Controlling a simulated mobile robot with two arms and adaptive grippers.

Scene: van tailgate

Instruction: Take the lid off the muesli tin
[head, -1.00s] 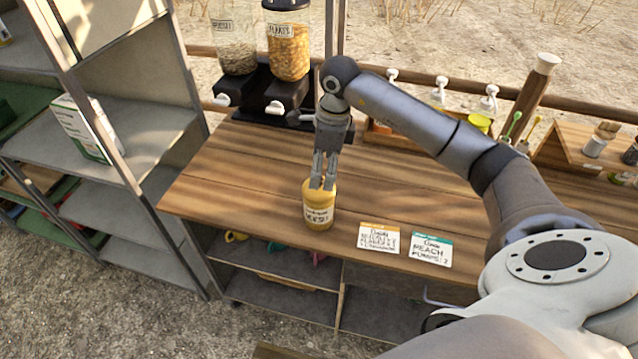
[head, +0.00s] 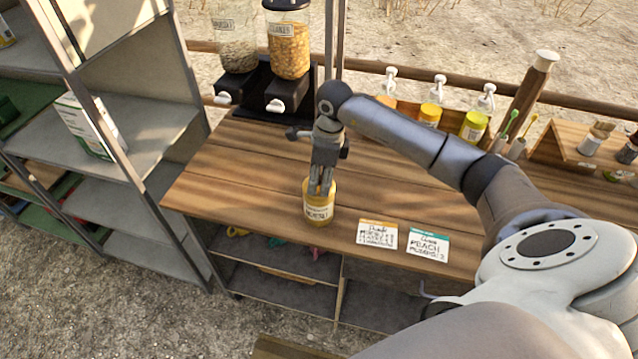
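The muesli tin (head: 318,208) is a small yellow tin with a white label, standing upright near the front edge of the wooden counter. Its yellow top (head: 329,187) is partly hidden behind my fingers. My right gripper (head: 320,191) comes down from above, with its fingertips at the top of the tin. I cannot tell whether the fingers touch the lid or are closed on it. No gap shows between lid and tin. My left gripper is not in view.
Two label cards, one orange-edged (head: 377,234) and one teal-edged (head: 428,244), lie right of the tin. Two cereal dispensers (head: 288,50) stand at the back. Pump bottles (head: 474,123) stand behind my arm. The counter (head: 235,165) left of the tin is clear.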

